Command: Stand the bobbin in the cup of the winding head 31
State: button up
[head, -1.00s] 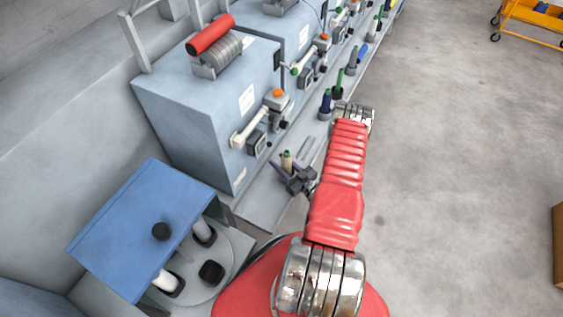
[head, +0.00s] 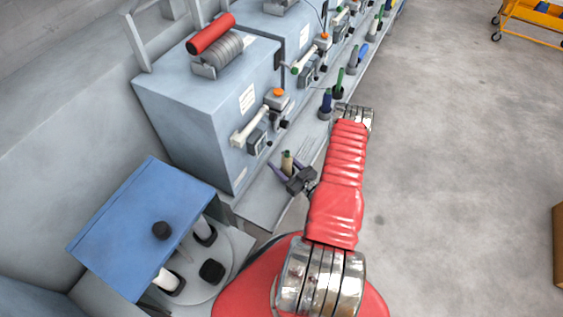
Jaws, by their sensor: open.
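A tan bobbin with a dark green top (head: 287,160) shows upright on the grey ledge, just beyond my gripper (head: 288,168). The gripper is open, with one purple finger to each side of the bobbin. I cannot tell whether either finger touches it. The gripper's dark body hides the bobbin's lower part, so a cup under it cannot be made out. The nearest winding head (head: 205,115) is a grey box with a white lever and an orange knob, standing behind the ledge. Its number is not readable.
Farther along the ledge stand a blue bobbin (head: 325,103) and a green bobbin (head: 339,80) in dark holders, with more beyond. A blue-topped unit (head: 140,225) is at the lower left. The floor on the right is open, with a yellow cart (head: 535,18) far off.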

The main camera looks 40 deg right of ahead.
jog(key=shift+r, duration=0.1)
jog(key=shift+r, duration=0.15)
jog(key=s, duration=1.2)
jog(key=shift+s, duration=0.1)
dwell(0.7)
